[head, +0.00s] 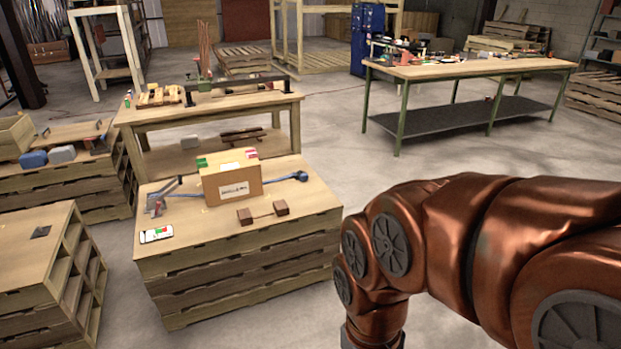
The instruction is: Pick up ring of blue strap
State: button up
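A blue strap (278,179) lies on the wooden top of a pallet stack (300,208) in the head view. It shows on both sides of a cardboard box (233,187), and its middle is hidden by the box. At its right end is a small dark blue rounded piece, which looks like the ring (300,176). It is too small to tell whether it has an opening. My arm comes in from the right and bends down in front of the stack's right side. My gripper is below the picture's bottom edge and out of view.
Beside the box lie a metal tool (156,205), a phone-like device (157,235) and two brown blocks (263,213) joined by a rod. A wooden workbench (215,107) stands close behind. Concrete floor is open between the stack and the green-legged bench (470,69).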

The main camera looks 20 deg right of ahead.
aim_at(304, 177)
jog(key=z, duration=0.75)
jog(key=i, duration=1.1)
jog(key=z, duration=0.6)
jog(key=i, duration=1.2)
jog(key=u, duration=1.35)
jog(key=i, duration=0.9)
jog(key=u, duration=0.95)
